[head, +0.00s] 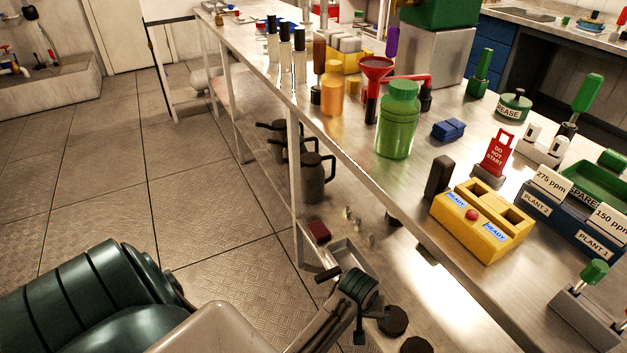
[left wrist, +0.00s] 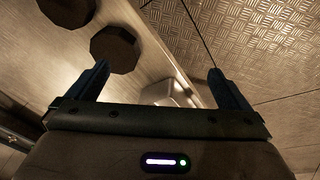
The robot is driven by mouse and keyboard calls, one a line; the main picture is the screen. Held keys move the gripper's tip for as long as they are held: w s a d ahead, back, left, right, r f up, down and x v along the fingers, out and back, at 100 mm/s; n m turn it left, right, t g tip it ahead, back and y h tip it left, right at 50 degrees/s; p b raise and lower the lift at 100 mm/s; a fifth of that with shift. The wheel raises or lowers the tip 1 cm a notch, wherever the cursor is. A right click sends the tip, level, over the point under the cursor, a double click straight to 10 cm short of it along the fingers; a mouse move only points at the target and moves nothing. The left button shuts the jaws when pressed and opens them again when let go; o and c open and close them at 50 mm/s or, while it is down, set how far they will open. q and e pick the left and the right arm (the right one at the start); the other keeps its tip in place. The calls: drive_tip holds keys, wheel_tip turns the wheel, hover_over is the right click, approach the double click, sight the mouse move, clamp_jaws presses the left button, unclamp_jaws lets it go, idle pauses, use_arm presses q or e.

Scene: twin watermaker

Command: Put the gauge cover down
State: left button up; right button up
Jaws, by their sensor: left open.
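My left gripper (head: 345,305) is low beside the front of the bench in the head view. In the left wrist view its two fingers (left wrist: 158,82) are spread apart with nothing between them. Two dark, flat, round pieces lie on the lower surface beside it: one disc (head: 393,320) and a nearer disc (head: 416,345). In the left wrist view a dark disc (left wrist: 115,48) lies just beyond the left finger, apart from it, and another (left wrist: 68,9) is cut by the top edge. I cannot tell whether either is the gauge cover. My right gripper is not in view.
A metal tray (head: 350,262) and a dark red block (head: 319,231) are on the lower shelf, with dark jugs (head: 316,180) farther back. Above, the bench holds a yellow box (head: 462,243) and a green bottle (head: 398,125). The floor (head: 110,180) left of the bench is clear.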

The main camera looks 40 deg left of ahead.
use_arm(q)
drive_tip(key=s+a+r+m+t, duration=0.1)
drive_tip(key=s+r+m+t, duration=0.1)
drive_tip(key=s+r, duration=0.3)
drive_tip(key=s+r+m+t, duration=0.2)
drive_tip(key=s+r+m, duration=0.3)
drive_tip(key=s, duration=0.7)
drive_tip(key=shift+s+a+r+t+h, duration=0.2)
drive_tip(key=shift+a+r+t+h, duration=0.15)
drive_tip(key=shift+r, duration=0.45)
